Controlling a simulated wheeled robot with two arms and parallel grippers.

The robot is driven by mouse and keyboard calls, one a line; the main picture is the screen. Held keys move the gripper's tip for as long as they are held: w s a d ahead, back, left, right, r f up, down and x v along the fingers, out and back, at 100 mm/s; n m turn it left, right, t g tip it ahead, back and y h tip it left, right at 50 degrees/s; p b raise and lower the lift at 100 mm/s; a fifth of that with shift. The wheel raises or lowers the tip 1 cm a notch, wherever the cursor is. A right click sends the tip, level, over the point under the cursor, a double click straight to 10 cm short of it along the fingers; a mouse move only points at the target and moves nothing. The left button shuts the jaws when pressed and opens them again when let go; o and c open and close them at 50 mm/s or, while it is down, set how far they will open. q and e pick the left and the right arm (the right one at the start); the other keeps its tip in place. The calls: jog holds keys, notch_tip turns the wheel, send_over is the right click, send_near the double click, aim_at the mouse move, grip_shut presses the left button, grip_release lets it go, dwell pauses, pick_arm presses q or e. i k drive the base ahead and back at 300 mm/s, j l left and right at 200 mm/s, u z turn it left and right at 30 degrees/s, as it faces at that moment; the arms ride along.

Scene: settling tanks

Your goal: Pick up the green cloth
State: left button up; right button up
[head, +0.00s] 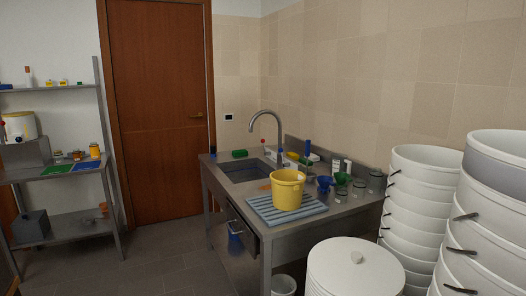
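A flat green piece that looks like the green cloth (57,169) lies on the middle shelf of the metal rack at the left. A similar flat blue piece (87,165) lies beside it on the right. A small green block (239,153) sits at the back left corner of the sink counter; it is too small to tell whether it is a cloth or a sponge. Neither of my grippers is in view.
The metal rack (58,181) also holds jars and a white container (20,126). The sink counter (262,213) carries a yellow bucket (288,189). Stacked white tubs (418,190) fill the right. The floor (150,262) between rack and sink is clear.

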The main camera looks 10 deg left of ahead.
aim_at(243, 152)
jog(key=i+j, duration=0.2)
jog(key=j, duration=0.15)
jog(key=i+j+z, duration=0.1)
jog(key=i+j, duration=0.3)
jog(key=j, duration=0.25)
jog(key=i+j+z, duration=0.1)
jog(key=j, duration=0.25)
jog(key=i+j, duration=0.3)
jog(key=i+j+z, duration=0.1)
jog(key=j, duration=0.25)
jog(key=i+j, duration=0.3)
jog(key=i+j+z, duration=0.15)
jog(key=j, duration=0.25)
jog(key=i+j, duration=0.25)
jog(key=j, duration=0.15)
jog(key=i+j+z, duration=0.15)
jog(key=j, duration=0.2)
jog(key=i+j, duration=0.2)
jog(key=j, duration=0.2)
jog(key=i+j+z, duration=0.15)
jog(key=j, duration=0.25)
jog(key=i+j+z, duration=0.1)
jog(key=j, duration=0.3)
jog(key=i, duration=0.05)
